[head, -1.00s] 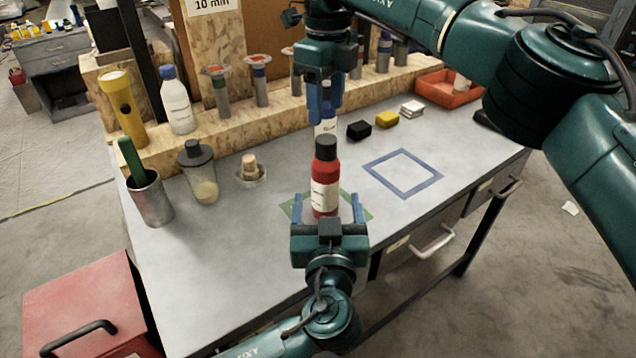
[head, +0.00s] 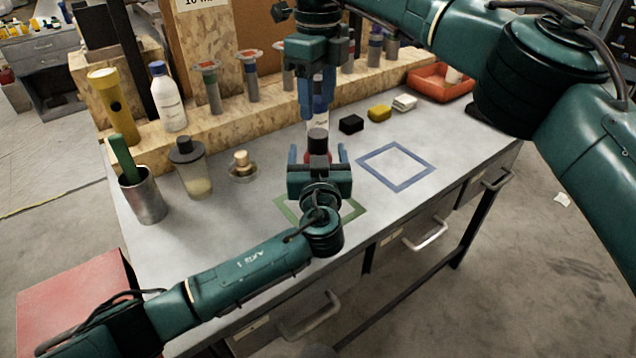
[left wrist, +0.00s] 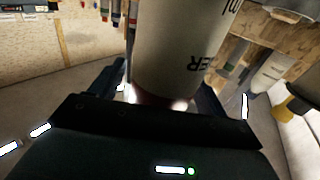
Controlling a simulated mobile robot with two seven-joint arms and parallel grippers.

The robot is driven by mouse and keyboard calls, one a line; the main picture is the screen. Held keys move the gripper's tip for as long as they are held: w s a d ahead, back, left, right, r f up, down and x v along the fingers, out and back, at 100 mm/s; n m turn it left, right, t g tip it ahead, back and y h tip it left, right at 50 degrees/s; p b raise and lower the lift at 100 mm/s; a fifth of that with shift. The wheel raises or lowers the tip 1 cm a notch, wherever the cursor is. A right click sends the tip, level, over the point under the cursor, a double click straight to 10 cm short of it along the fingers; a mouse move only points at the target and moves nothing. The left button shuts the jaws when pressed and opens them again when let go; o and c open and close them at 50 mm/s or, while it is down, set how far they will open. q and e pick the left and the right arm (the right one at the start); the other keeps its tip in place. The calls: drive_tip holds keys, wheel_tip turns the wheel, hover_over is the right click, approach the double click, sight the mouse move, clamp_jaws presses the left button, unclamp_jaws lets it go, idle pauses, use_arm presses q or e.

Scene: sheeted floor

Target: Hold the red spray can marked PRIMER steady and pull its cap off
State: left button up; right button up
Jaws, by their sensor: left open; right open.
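My left gripper (head: 318,154) is open, with one finger on each side of the can. In the left wrist view the can's pale label (left wrist: 180,50) with the letters "ER" fills the space between the fingers; contact is unclear.

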sight(318, 133)
use_arm(q)
drive_tip(key=c, duration=1.3)
drive_tip(key=shift+c, duration=0.7)
use_arm(e)
drive_tip(key=shift+o, duration=0.9)
drive_tip(key=n, duration=0.4)
drive_tip(key=s+n+t, duration=0.1)
drive_tip(key=n, duration=0.1)
drive_tip(key=shift+a+r+n+h, duration=0.1)
drive_tip(key=shift+r+n+h, duration=0.2)
drive_tip(key=shift+r+n, duration=0.1)
drive_tip(key=s+r+n+t, duration=0.3)
drive_tip(key=s+n, duration=0.1)
drive_tip(key=n, duration=1.1)
drive_tip(key=shift+n, duration=0.3)
drive_tip(key=x, duration=1.2)
drive_tip(key=shift+w+a+f, duration=0.1)
drive_tip(key=shift+w+a, duration=0.1)
drive_tip(key=shift+w, duration=0.25)
